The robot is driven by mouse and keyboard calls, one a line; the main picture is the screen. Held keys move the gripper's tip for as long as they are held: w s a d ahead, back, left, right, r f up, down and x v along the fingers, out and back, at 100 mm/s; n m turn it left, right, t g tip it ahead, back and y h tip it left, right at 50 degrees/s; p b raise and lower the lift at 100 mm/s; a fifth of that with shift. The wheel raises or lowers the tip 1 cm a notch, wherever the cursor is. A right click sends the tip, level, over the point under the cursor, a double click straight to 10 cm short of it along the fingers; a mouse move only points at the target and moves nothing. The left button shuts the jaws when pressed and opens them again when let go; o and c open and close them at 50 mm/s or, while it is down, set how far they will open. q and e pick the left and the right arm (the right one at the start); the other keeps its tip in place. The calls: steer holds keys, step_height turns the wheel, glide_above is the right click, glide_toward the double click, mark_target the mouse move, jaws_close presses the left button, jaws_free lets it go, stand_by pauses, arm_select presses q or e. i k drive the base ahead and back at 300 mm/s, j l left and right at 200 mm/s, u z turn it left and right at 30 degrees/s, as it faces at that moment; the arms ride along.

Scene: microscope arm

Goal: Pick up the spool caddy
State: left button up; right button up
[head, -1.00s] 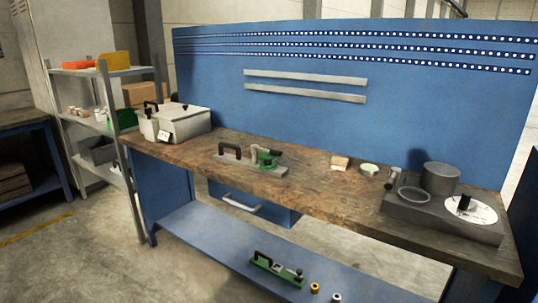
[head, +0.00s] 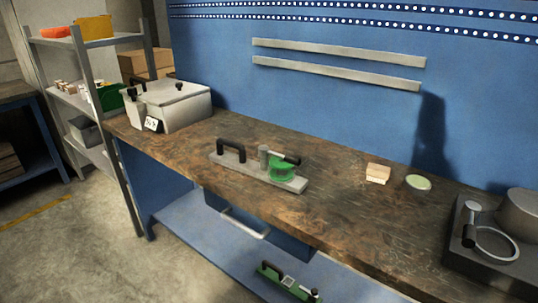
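A caddy (head: 239,168) stands on the workbench in the middle of the head view. It has a flat grey base, a black arched handle at its left end, and a grey post and green spool (head: 284,169) towards its right end. This looks like the spool caddy. A second black-handled item with a green base (head: 290,284) lies on the blue lower shelf, cut off by the bottom edge. Neither of my grippers is in view.
The wooden workbench (head: 340,215) is clear around the caddy. A grey lidded box (head: 180,108) stands at its left end. A small wooden block (head: 378,173), a pale green round dish (head: 418,183) and a dark grey apparatus (head: 490,265) are to the right. A blue panel (head: 350,125) rises behind.

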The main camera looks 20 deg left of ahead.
mark_target(240, 163)
steer(key=i+j+z, duration=0.1)
steer(key=j, duration=0.2)
steer(key=i+j, duration=0.15)
steer(key=j, duration=0.15)
steer(key=i+j+z, duration=0.15)
steer(key=j, duration=0.15)
steer(key=i+j+z, duration=0.1)
steer(key=j, duration=0.5)
steer(key=i+j, duration=0.1)
steer(key=j, duration=0.45)
steer(key=j+z, duration=0.15)
steer(key=j, duration=0.45)
steer(key=k, duration=0.4)
steer(key=i, duration=0.5)
